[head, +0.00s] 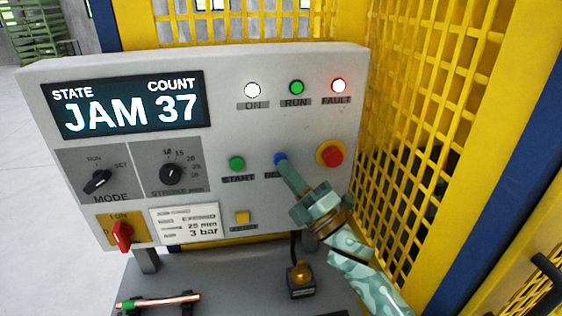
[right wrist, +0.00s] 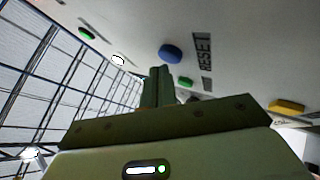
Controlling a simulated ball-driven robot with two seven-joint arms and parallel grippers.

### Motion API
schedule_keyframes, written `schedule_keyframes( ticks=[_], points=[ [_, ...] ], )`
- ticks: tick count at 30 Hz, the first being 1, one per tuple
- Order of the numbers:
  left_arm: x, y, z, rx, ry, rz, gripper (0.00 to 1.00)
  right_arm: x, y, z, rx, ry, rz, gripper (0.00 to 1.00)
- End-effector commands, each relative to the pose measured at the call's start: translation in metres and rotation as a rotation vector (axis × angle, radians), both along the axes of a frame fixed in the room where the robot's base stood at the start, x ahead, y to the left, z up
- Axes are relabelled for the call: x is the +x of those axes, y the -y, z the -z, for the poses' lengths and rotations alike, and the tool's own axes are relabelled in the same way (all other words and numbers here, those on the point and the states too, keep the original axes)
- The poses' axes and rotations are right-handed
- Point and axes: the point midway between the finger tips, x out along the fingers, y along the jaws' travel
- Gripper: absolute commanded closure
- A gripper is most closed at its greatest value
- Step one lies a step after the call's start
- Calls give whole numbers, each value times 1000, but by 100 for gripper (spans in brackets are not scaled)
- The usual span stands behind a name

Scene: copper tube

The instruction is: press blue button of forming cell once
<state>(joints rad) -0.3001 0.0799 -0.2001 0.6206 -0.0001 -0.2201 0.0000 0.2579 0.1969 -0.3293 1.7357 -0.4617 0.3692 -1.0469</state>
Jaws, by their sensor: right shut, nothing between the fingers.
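The forming cell's light grey control panel (head: 225,80) fills the middle of the head view. Its blue button (head: 280,157) sits between the green START button (head: 237,163) and the red mushroom button (head: 331,155). The blue button (right wrist: 170,54) shows beside the word RESET in the right wrist view. My right gripper (head: 287,166) is shut and empty, its fingertips at the blue button's lower edge in the head view. In the right wrist view the fingertips (right wrist: 160,70) appear just below the button; I cannot tell whether they touch it. My left gripper is not in view.
The display (head: 125,105) reads JAM, COUNT 37. The FAULT lamp (head: 339,86) glows red and the ON lamp (head: 252,90) white. A yellow mesh guard (head: 430,130) stands close on the right. A copper tube (head: 160,302) lies on the grey surface below the panel.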

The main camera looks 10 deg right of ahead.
Motion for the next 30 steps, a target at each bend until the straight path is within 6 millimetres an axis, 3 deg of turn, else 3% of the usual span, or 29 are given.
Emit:
schedule_keyframes(
  ticks=[30],
  points=[
    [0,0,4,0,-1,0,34,9,0,0,1,0,-1,100]
  ],
)
